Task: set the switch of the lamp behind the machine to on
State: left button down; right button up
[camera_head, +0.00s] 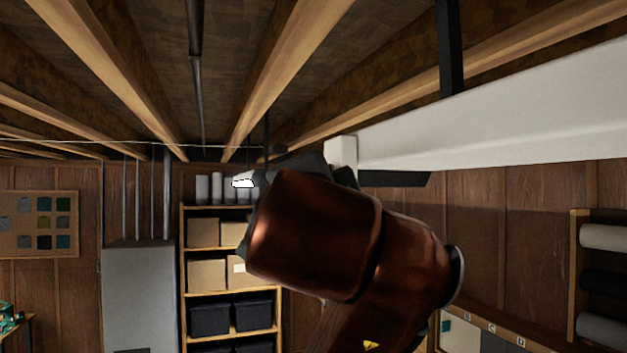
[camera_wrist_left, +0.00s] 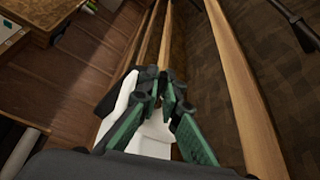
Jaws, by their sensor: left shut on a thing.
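A long white lamp housing (camera_head: 500,110) runs in from the upper right under the ceiling and ends near the middle in a white end block (camera_head: 342,152). My left gripper, mostly hidden behind my copper-coloured arm in the head view, is at this end. In the left wrist view its green fingers (camera_wrist_left: 164,88) are close together, with the white lamp (camera_wrist_left: 116,110) right behind and beside them. They are shut on a small part there, seemingly the lamp's switch, which the fingers hide. Its setting cannot be read. My right gripper is in neither view.
Wooden ceiling beams (camera_head: 290,60) run close above. A dark hanger (camera_head: 449,50) rises above the lamp. Behind stand a shelf with boxes (camera_head: 206,275) and a grey cabinet (camera_head: 140,295). Rolls (camera_head: 604,237) are at the right wall.

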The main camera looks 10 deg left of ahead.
pick_arm(q)
jog(key=shift+a+r+m+g, duration=0.1)
jog(key=shift+r+m+g, duration=0.1)
jog(key=shift+m, duration=0.5)
jog(key=shift+a+r+m+g, duration=0.1)
jog(key=shift+r+m+g, duration=0.1)
jog(key=shift+m, duration=0.5)
jog(key=shift+s+r+m+g+h, duration=0.1)
jog(key=shift+r+m+g+h, duration=0.2)
jog(key=shift+m, duration=0.5)
jog(key=shift+r+m+g, duration=0.35)
jog(key=shift+m+g, duration=0.15)
jog(key=shift+m, duration=0.6)
jog(key=shift+d+r+m+g+p, duration=0.1)
jog(key=shift+r+m+g+p, duration=0.25)
jog(key=shift+m, duration=0.75)
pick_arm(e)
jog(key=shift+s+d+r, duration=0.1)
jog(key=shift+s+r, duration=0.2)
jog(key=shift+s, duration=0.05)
pick_arm(q)
jog(key=shift+d+r+m+g, duration=0.1)
jog(key=shift+m+g, duration=0.15)
jog(key=shift+m, duration=0.15)
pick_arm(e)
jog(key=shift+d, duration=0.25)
